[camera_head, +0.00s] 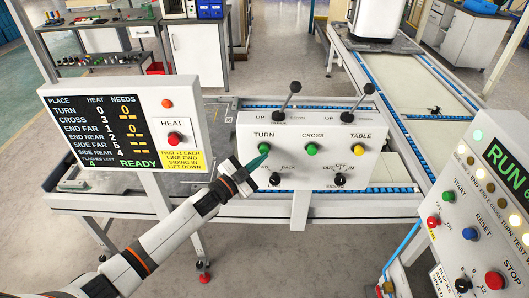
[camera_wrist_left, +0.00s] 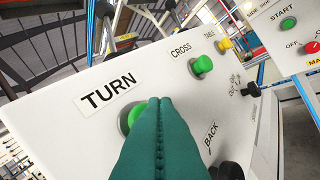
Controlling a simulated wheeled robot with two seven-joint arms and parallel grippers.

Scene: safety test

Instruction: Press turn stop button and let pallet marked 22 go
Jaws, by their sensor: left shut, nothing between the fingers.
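The green TURN button (camera_head: 266,147) is on the white middle control panel (camera_head: 290,183), under the TURN label. My left gripper (camera_head: 262,153) is shut and empty, its teal fingertips right at that button. In the left wrist view the shut fingers (camera_wrist_left: 158,140) cover part of the TURN button (camera_wrist_left: 126,114); I cannot tell whether they touch it or whether it is pressed in. No pallet with a readable 22 shows. A white box stands on a grey pallet (camera_head: 400,46) on the far conveyor. My right gripper is not in view.
The panel also has a green CROSS button (camera_head: 312,150), a yellow TABLE button (camera_head: 358,147), black knobs and two levers. A HEAT board (camera_head: 95,135) reading READY stands left. A RUN panel (camera_head: 480,215) with START, RESET and STOP stands right. Conveyors run behind.

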